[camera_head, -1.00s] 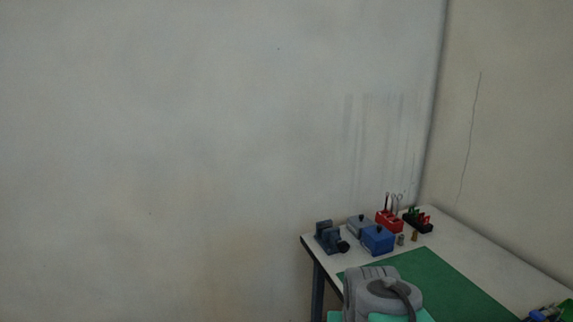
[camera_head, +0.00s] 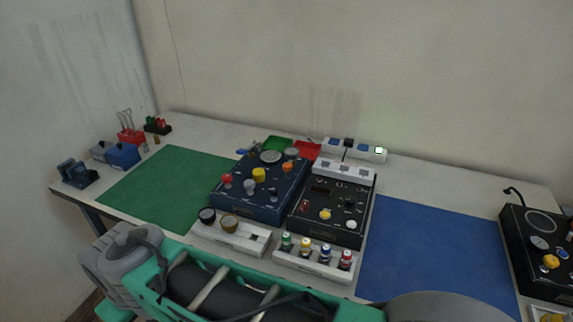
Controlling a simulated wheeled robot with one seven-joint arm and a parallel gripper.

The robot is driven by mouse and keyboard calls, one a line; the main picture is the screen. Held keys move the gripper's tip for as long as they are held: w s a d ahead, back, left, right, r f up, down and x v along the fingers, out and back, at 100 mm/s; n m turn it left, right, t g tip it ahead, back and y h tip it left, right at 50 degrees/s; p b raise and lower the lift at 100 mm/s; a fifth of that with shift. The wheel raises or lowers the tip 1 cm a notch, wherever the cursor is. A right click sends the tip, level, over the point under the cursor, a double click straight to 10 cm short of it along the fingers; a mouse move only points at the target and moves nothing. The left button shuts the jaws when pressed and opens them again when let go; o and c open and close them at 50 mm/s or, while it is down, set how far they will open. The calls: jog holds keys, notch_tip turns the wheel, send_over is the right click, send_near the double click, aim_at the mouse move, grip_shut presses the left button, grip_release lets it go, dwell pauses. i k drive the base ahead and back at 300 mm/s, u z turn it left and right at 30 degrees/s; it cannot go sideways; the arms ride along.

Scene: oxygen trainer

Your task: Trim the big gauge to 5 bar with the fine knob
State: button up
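A blue sloped panel (camera_head: 233,196) stands mid-table, with red, yellow and orange knobs and a round dial (camera_head: 270,156) at its top. A black sloped panel (camera_head: 318,227) stands to its right, with red, yellow and white knobs. Another black unit (camera_head: 515,235) at the right edge is partly cut off. It carries a large round dial (camera_head: 541,222), a smaller white dial and a yellow knob (camera_head: 550,261). I cannot tell which dial is the big gauge or which knob is the fine knob, and no reading is legible. My gripper is not in view.
A green mat (camera_head: 160,190) lies left and a blue mat (camera_head: 430,250) right on the white table. Two low white holders stand at the front, one with several coloured bottles (camera_head: 325,253). A power strip (camera_head: 355,150) lies behind. Parts of my own body fill the lower edge.

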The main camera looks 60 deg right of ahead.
aim_at(248, 184)
jog(key=k, duration=0.35)
jog(key=u, duration=0.95)
jog(key=i, duration=0.75)
jog(key=z, duration=2.6)
jog(key=i, duration=0.5)
jog(key=z, duration=0.15)
